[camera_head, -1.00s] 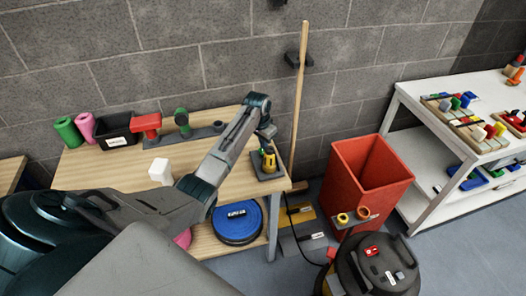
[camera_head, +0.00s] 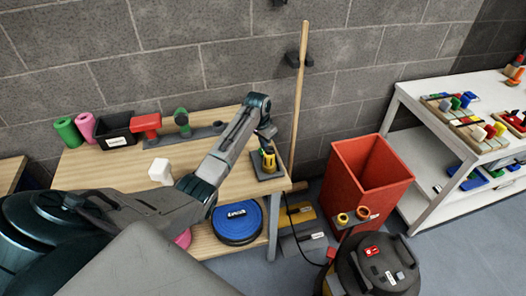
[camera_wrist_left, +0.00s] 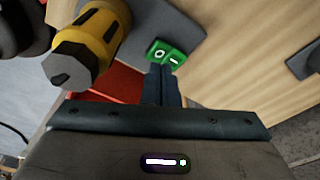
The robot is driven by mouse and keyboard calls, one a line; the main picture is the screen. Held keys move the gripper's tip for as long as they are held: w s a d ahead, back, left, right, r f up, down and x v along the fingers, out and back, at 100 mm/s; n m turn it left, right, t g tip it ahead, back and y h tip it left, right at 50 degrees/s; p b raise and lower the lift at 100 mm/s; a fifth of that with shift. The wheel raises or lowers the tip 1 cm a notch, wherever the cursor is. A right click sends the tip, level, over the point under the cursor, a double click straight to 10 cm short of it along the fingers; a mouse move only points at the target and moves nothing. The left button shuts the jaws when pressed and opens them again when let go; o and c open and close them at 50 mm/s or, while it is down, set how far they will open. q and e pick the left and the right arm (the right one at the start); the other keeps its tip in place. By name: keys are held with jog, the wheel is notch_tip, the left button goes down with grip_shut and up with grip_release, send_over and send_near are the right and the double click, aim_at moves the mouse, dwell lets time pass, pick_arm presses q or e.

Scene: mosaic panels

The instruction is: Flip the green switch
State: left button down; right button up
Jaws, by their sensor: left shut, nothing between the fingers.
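The green switch (camera_wrist_left: 168,54) is a small green rocker with white marks. In the left wrist view it sits at the upper middle, at the edge of a dark grey plate (camera_wrist_left: 180,23). My left gripper (camera_wrist_left: 163,70) is shut and empty. Its fingertips are right at the switch's lower edge; whether they touch it I cannot tell. In the head view my left gripper (camera_head: 266,136) is over the right end of the wooden table (camera_head: 110,168), and I cannot make out the switch there.
A yellow and black tool (camera_wrist_left: 88,45) stands close to the left of the fingers. It also shows in the head view (camera_head: 269,162). A wooden pole (camera_head: 299,95) leans on the wall behind. A red bin (camera_head: 345,180) stands right of the table. A white block (camera_head: 160,171) is on the table.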

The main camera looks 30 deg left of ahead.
pick_arm(q)
jog(key=shift+s+f+b, duration=0.1)
jog(key=shift+f+b, duration=0.35)
jog(key=shift+f, duration=0.6)
dwell(0.5)
notch_tip(320, 180, up, 2)
jog(key=shift+p, duration=1.2)
notch_tip(320, 180, up, 5)
jog(key=p, duration=0.5)
